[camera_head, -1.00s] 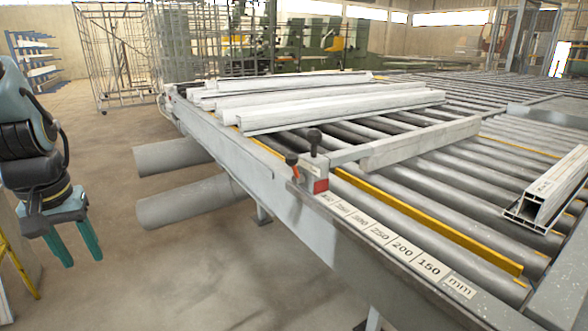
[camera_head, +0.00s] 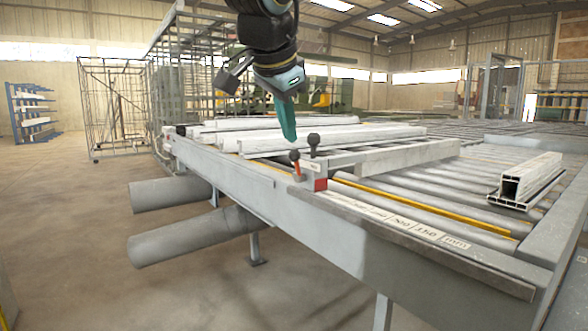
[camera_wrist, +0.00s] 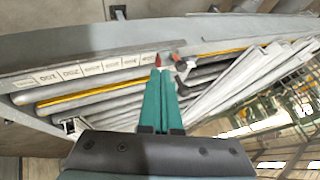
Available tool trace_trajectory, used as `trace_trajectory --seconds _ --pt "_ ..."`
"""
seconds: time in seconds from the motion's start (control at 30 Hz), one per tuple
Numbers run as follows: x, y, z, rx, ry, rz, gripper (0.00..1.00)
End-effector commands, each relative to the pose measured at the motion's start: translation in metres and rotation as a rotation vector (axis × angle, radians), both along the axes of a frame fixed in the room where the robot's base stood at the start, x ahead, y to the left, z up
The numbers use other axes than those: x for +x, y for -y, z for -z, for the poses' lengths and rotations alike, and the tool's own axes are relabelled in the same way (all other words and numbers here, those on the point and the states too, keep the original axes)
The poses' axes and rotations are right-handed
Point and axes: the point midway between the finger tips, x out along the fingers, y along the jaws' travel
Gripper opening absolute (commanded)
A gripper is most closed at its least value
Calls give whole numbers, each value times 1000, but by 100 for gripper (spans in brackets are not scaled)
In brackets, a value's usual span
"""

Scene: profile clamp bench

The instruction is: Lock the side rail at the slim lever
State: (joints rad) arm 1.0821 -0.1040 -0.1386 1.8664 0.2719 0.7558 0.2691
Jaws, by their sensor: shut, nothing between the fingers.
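The side rail (camera_head: 408,157) is a pale straight bar lying across the rollers, joined to a clamp block (camera_head: 320,184) with a red face at the table's near edge. Two levers stand at this block: a slim red one (camera_head: 295,162) leaning slightly, and a dark one with a round knob (camera_head: 314,140). In the wrist view the red lever (camera_wrist: 158,60) is just beyond my fingertips, and the dark lever (camera_wrist: 178,58) is to its right. My gripper (camera_head: 288,136) is shut and empty, pointing down just above the red lever. I cannot tell whether it touches.
A scale strip (camera_head: 400,225) with millimetre marks runs along the near edge. Several pale profiles (camera_head: 300,140) lie on the rollers behind the levers. A short profile piece (camera_head: 525,180) sits at the right. The floor (camera_head: 75,225) at the left is clear.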

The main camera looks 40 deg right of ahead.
Motion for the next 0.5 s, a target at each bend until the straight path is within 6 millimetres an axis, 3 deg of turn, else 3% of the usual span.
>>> trace_trajectory --seconds 0.13,0.5 --pt "-17 10 -9 -10 22 49 0" --pt "-17 11 -10 -10 24 53 0"
